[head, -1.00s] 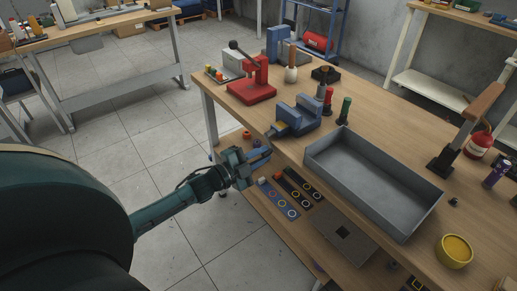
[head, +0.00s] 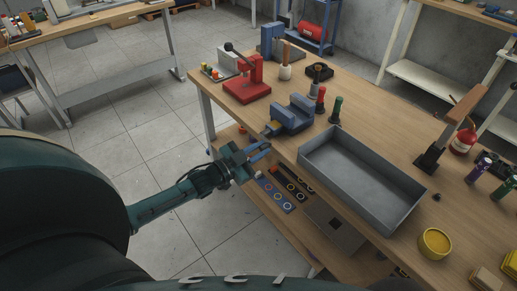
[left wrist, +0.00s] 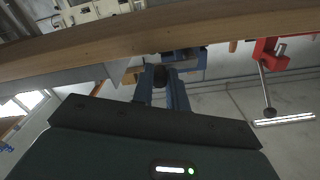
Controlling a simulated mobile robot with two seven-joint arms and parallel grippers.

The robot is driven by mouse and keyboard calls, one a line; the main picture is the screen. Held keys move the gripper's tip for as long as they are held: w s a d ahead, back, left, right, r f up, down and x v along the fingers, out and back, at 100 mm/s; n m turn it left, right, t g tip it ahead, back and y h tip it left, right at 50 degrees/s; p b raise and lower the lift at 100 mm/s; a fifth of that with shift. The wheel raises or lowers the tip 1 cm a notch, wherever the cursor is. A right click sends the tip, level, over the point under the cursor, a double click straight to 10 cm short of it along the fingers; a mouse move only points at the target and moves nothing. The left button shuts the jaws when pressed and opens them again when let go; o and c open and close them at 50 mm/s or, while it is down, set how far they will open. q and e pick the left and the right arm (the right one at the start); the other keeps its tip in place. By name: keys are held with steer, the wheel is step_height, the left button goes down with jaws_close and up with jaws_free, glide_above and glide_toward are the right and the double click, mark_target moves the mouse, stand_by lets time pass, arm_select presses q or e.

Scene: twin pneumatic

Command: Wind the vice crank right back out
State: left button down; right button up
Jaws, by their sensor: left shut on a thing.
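The blue vice (head: 292,114) sits at the near edge of the workbench, beside the grey tray. My left gripper (head: 262,150) is just off the bench's front edge, below and in front of the vice. In the left wrist view the two blue fingers (left wrist: 161,88) are closed in on a small dark knob (left wrist: 160,76), which looks like the crank's handle. Part of the vice (left wrist: 190,58) shows just beyond the fingertips. The crank arm is mostly hidden by the fingers, so I cannot tell its angle. My right gripper is out of view.
The grey tray (head: 318,150) stands right of the vice. A red press (head: 248,92) stands to its left, and red and green-topped tools (head: 334,112) behind the tray's corner. A lower shelf (head: 262,205) with parts lies under the bench. Floor in front is free.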

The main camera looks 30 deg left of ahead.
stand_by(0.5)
arm_select(q)
steer(key=c, duration=1.4)
jaws_free()
steer(key=v, duration=1.3)
steer(key=shift+s, duration=0.1)
